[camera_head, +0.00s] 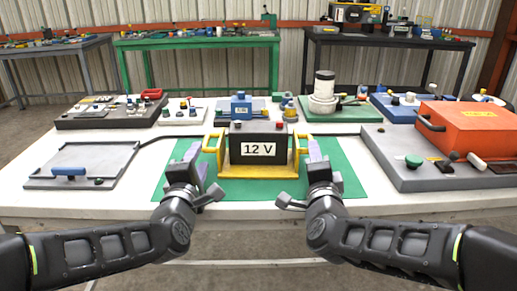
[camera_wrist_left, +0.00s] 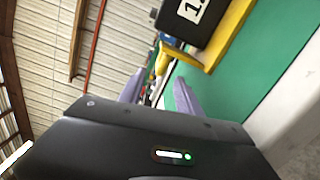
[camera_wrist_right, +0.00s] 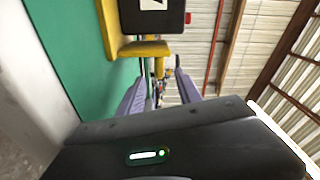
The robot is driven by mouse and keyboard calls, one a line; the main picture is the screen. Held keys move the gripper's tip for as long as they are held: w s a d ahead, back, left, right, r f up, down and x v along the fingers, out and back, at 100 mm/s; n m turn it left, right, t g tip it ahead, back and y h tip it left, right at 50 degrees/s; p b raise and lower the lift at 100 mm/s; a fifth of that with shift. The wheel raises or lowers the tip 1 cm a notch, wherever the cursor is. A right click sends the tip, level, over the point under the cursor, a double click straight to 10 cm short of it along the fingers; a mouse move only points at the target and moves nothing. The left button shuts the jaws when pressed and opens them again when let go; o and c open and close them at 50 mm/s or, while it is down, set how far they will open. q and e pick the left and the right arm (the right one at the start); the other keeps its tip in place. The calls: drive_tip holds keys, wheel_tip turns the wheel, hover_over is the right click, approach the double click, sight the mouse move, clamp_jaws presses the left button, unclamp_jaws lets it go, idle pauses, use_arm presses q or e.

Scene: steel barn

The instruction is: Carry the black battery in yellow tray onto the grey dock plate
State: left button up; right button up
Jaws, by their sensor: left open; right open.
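The black battery (camera_head: 259,140), labelled 12 V, sits upright in the yellow tray (camera_head: 257,171) on a green mat at the table's middle. The tray has a raised yellow handle at each side. My left gripper (camera_head: 196,162) is open and empty just left of the left handle; the left wrist view shows that handle (camera_wrist_left: 163,60) beyond its fingers. My right gripper (camera_head: 316,160) is open and empty just right of the right handle; the right wrist view shows that handle (camera_wrist_right: 145,50) beyond its fingers. The grey dock plate (camera_head: 72,160), with a raised rim and a blue handle, lies at the left.
An orange case (camera_head: 470,132) on a grey base (camera_head: 410,175) stands at the right. Behind the tray are a blue device (camera_head: 241,106) and several part-filled boards. The green mat (camera_head: 345,180) is bare around the tray. A dark cable runs from the dock plate's back corner.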

sight(206, 139)
use_arm(q)
drive_tip(key=w, duration=0.9)
drive_tip(key=shift+d, duration=0.3)
use_arm(e)
drive_tip(key=w, duration=0.9)
drive_tip(key=shift+d, duration=0.3)
use_arm(q)
drive_tip(key=c, duration=0.9)
use_arm(e)
drive_tip(key=c, duration=0.9)
